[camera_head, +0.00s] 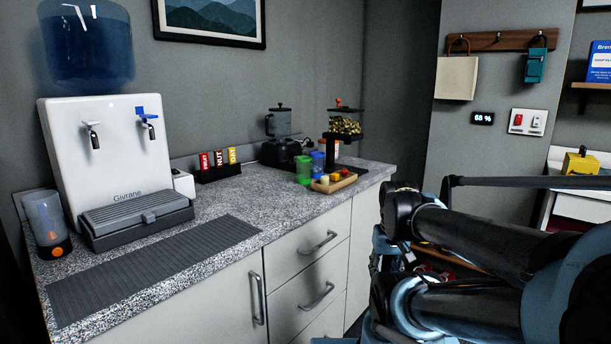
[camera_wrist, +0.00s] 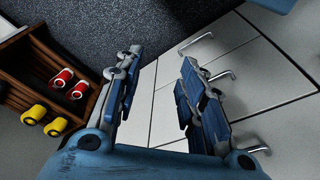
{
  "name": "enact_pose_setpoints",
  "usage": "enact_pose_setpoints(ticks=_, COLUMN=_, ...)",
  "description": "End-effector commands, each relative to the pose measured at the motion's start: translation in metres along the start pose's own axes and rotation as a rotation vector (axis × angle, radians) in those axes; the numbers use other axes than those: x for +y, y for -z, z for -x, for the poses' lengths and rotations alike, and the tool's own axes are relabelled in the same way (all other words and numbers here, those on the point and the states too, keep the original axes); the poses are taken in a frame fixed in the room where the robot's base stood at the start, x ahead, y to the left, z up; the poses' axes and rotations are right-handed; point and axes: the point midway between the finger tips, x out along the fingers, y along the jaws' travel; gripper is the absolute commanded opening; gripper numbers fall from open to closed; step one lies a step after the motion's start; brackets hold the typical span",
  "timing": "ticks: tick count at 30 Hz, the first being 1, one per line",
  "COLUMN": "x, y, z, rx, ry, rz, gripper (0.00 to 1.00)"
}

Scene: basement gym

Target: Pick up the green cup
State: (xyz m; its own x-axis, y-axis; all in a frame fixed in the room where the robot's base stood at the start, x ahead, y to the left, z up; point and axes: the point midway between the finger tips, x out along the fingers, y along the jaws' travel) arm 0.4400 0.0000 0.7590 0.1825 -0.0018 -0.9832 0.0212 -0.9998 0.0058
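The green cup (camera_head: 303,169) stands upright on the speckled grey counter (camera_head: 225,200) in the head view, left of a blue cup (camera_head: 318,163) and behind a small wooden tray (camera_head: 322,188). My gripper (camera_wrist: 160,90) shows in the wrist view with its two blue fingers spread apart and nothing between them. It hangs in front of the cabinet drawers, away from the green cup. The cup is not in the wrist view. In the head view my arm fills the lower right, and I cannot make out the fingers there.
A blender (camera_head: 280,128) stands behind the cups and a dispenser (camera_head: 345,125) beside them. A water cooler (camera_head: 110,150) and a dark mat (camera_head: 155,268) take the counter's left. Drawer handles (camera_head: 318,242) stick out below. A wooden rack (camera_wrist: 42,75) holds red and yellow dumbbells.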

Motion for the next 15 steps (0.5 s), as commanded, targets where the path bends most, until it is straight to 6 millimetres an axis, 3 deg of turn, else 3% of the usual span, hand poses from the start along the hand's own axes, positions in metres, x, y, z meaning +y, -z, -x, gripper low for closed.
enact_pose_setpoints(ticks=2, x=-0.001, y=-0.004, z=0.009, rx=0.012, ry=0.001, rz=0.004, gripper=0.56)
enact_pose_setpoints(ticks=5, x=-0.003, y=0.008, z=0.021, rx=0.019, ry=0.006, rz=0.022, gripper=0.56)
enact_pose_setpoints(ticks=8, x=-0.008, y=0.035, z=0.042, rx=0.029, ry=0.018, rz=0.058, gripper=0.56)
enact_pose_setpoints(ticks=15, x=-0.034, y=0.122, z=0.110, rx=0.069, ry=0.053, rz=0.179, gripper=0.56)
